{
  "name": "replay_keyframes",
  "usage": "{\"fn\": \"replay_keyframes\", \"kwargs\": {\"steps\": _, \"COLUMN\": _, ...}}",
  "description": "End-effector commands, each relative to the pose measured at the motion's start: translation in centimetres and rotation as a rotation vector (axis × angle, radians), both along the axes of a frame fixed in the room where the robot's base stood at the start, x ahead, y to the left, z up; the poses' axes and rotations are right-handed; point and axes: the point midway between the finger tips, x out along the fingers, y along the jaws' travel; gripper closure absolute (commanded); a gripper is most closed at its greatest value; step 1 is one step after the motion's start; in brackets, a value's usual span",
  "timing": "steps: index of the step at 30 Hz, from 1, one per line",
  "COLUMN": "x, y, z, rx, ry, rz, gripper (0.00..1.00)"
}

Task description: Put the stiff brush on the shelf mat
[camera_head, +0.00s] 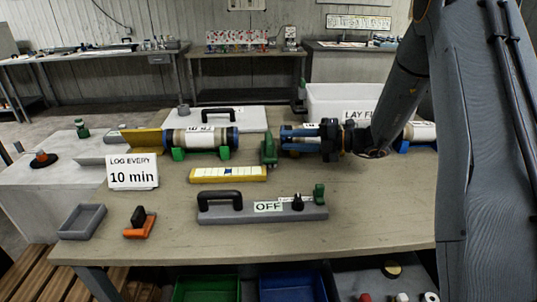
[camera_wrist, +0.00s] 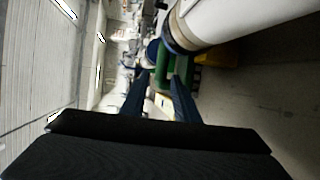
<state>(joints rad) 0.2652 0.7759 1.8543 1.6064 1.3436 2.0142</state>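My gripper (camera_head: 284,138) reaches left over the middle of the bench. Its two blue fingers are apart with nothing held between them. A green upright object (camera_head: 268,151) stands just left of the fingertips. In the wrist view, green parts (camera_wrist: 164,62) show beyond and between the fingertips (camera_wrist: 160,78). An orange block with a dark upright grip (camera_head: 139,226) sits at the bench's front left, well away from my gripper; it may be the stiff brush, but I cannot tell surely. I cannot make out which surface is the shelf mat.
A core tube (camera_head: 196,138) rests in green cradles. A yellow-edged strip (camera_head: 228,174), a "10 min" sign (camera_head: 133,172), a grey tray (camera_head: 82,221) and a grey "OFF" bar with black handle (camera_head: 261,209) lie on the bench. A white bin (camera_head: 337,100) stands behind. Green and blue bins sit below.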

Motion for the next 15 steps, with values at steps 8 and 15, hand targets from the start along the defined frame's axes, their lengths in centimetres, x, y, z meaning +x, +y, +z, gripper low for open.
{"fn": "replay_keyframes", "kwargs": {"steps": 8, "x": 1.0, "y": 2.4, "z": -0.4, "rx": 0.001, "ry": -0.001, "rz": 0.002, "gripper": 0.72}}
{"fn": "replay_keyframes", "kwargs": {"steps": 15, "x": 2.0, "y": 4.8, "z": -1.1, "rx": 0.0, "ry": 0.0, "rz": 0.005, "gripper": 0.72}}
